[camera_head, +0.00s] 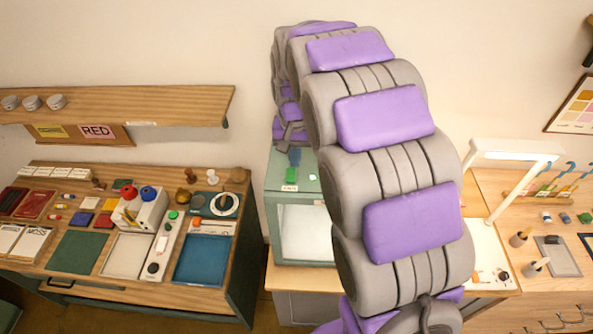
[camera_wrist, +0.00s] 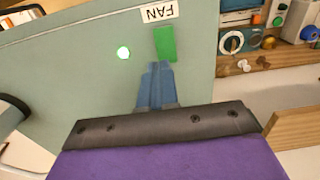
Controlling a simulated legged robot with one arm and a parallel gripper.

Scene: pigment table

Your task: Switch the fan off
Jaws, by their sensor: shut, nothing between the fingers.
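The fan switch is a green rectangular piece (camera_wrist: 165,42) on the grey-green top of a cabinet (camera_wrist: 85,75), beside a white FAN label (camera_wrist: 158,13). In the head view my arm hides part of the cabinet.
Left of the cabinet stands a workbench with trays and a white box (camera_head: 140,212), under a wooden shelf (camera_head: 120,105). A lit lamp (camera_head: 515,155) and a wooden bench with small tools are on the right. A gap separates the left bench from the cabinet.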

